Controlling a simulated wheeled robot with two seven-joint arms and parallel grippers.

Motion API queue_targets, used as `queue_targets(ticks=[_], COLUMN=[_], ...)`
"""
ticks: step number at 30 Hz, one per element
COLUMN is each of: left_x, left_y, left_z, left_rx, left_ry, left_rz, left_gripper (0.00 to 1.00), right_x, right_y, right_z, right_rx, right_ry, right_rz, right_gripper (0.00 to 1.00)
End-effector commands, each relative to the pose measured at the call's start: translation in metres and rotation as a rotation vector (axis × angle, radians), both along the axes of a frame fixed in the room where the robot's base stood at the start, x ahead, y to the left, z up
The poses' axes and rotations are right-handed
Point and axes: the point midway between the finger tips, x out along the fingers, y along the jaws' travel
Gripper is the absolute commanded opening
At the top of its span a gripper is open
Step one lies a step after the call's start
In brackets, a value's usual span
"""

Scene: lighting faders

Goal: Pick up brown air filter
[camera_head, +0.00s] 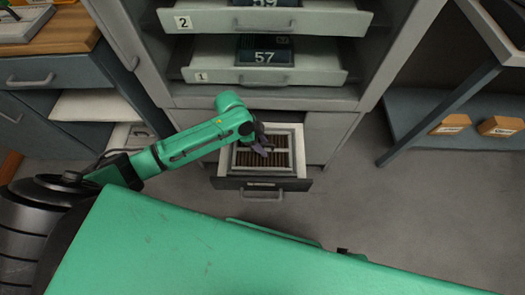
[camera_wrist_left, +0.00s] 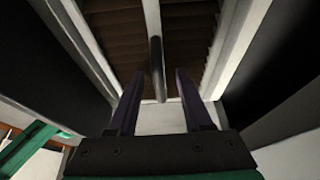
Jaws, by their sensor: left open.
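The brown air filter (camera_head: 279,159) has a pale frame and brown pleats, and lies in the open bottom drawer (camera_head: 291,184) of the cabinet. In the left wrist view the brown pleats (camera_wrist_left: 115,45) show on both sides of a pale centre bar with a dark rod-like part on it. My left gripper (camera_head: 263,149) is over the filter in the drawer. In the left wrist view its two fingers (camera_wrist_left: 157,92) are apart, one on each side of the centre bar, with nothing clearly held. I cannot tell whether they touch the filter. My right gripper is not in view.
Above are open drawers marked 1 (camera_head: 205,76) and 2 (camera_head: 190,23), holding units numbered 57 (camera_head: 264,57) and 59. The drawer walls stand close around the filter. A wooden-topped cabinet (camera_head: 60,35) is at left, a shelf with boxes (camera_head: 450,124) at right. The floor at right is clear.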

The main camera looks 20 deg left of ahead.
Motion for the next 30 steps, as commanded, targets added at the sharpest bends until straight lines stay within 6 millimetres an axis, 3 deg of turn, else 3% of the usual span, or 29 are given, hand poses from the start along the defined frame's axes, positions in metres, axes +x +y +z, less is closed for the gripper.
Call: queue_targets(ticks=[4,6,8,30], left_x=[0.0001,0.0000,0.0000,-0.0002], left_y=[0.0003,0.0003,0.0003,0.0008], left_z=[0.0010,0.0011,0.0011,0.0009], left_rx=[0.000,0.000,0.000,0.001], left_ry=[0.000,0.000,0.000,0.001], left_rz=[0.000,0.000,0.000,0.001], left_gripper=[0.46,0.19,0.00,0.00], right_x=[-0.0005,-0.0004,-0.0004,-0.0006], right_y=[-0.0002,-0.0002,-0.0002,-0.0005], right_z=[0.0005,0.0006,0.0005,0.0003], right_rx=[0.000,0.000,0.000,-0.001], right_ry=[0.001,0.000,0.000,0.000], right_rz=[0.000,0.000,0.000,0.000], right_gripper=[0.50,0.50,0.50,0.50])
